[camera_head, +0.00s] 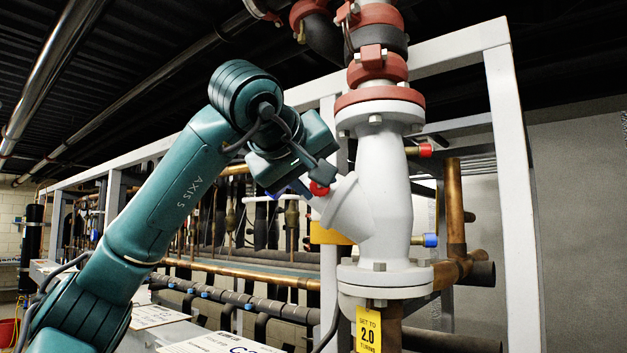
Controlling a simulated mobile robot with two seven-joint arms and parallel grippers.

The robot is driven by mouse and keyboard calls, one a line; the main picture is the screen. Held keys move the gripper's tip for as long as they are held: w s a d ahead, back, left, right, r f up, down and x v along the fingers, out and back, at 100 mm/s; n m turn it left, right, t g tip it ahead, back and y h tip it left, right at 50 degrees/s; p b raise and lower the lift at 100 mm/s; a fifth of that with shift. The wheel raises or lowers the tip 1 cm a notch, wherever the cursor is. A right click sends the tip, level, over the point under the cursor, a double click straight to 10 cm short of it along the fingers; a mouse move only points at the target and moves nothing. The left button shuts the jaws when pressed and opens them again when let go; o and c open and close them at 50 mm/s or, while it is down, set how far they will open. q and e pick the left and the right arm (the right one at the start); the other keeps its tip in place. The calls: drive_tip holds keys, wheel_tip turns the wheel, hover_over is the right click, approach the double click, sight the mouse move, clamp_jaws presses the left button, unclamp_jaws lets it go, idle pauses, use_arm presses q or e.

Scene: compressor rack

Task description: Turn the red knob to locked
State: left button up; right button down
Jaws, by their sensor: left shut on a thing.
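The red knob (319,189) sits at the end of the slanted side branch of a white valve body (385,190). My left gripper (311,181) comes in from the left on the teal arm and is shut on the red knob. Its fingers and body hide part of the knob, so I cannot read the knob's turn position. My right gripper is not in view.
A yellow tag (368,330) reading "SET TO 2.0 TURNS" hangs below the valve. A red-capped fitting (425,150) and a blue-capped fitting (430,240) stick out on its right. White frame posts (515,200) and copper pipes (240,274) surround it.

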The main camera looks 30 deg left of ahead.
use_arm(q)
drive_tip(key=shift+f, duration=0.1)
idle(0.3)
drive_tip(key=o, duration=1)
drive_tip(key=shift+c, duration=0.2)
drive_tip(key=b+v, duration=0.2)
drive_tip(key=v, duration=1.1)
drive_tip(key=shift+r, duration=0.25)
